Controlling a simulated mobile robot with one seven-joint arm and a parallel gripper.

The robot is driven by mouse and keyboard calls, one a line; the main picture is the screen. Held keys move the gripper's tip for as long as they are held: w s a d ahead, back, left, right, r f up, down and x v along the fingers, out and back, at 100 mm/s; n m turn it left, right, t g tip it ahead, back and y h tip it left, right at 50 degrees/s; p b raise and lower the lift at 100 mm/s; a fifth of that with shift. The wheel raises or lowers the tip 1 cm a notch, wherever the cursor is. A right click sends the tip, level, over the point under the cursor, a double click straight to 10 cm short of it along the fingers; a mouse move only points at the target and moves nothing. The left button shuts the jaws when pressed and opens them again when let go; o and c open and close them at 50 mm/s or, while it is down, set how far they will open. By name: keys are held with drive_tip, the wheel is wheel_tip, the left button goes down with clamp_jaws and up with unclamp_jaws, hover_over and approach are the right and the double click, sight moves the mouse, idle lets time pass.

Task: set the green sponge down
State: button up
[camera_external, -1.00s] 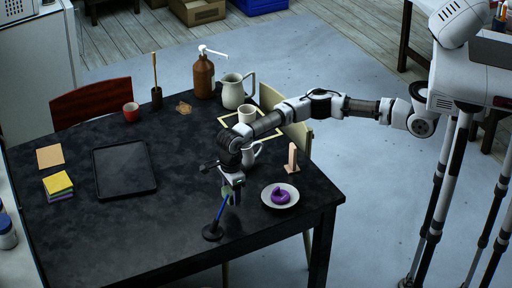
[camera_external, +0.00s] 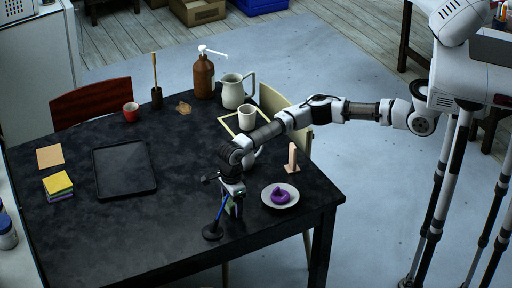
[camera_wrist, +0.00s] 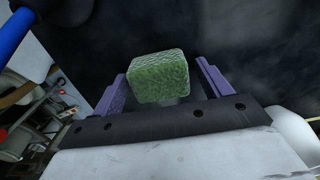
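The green sponge (camera_wrist: 160,78) shows in the wrist view between the two purple fingers of my gripper (camera_wrist: 162,75). The fingers stand wide apart, with a narrow dark gap between the sponge and the right finger, so the gripper looks open around it. In the external view my gripper (camera_external: 232,205) points down low over the front part of the black table (camera_external: 120,232), just behind the blue-handled stand. The sponge is small and mostly hidden there. I cannot tell whether it touches the table.
A blue handle on a dark round base (camera_external: 212,231) stands very close to my gripper. A plate (camera_external: 270,200) with a purple ring and a pinkish upright piece (camera_external: 292,160) are to the right. A black tray (camera_external: 124,190) lies left. The front left table is clear.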

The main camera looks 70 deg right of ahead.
wheel_tip(320, 180, up, 12)
drive_tip(key=b, duration=0.2)
drive_tip(key=shift+r+b, duration=0.2)
drive_tip(key=shift+b, duration=0.15)
idle(0.3)
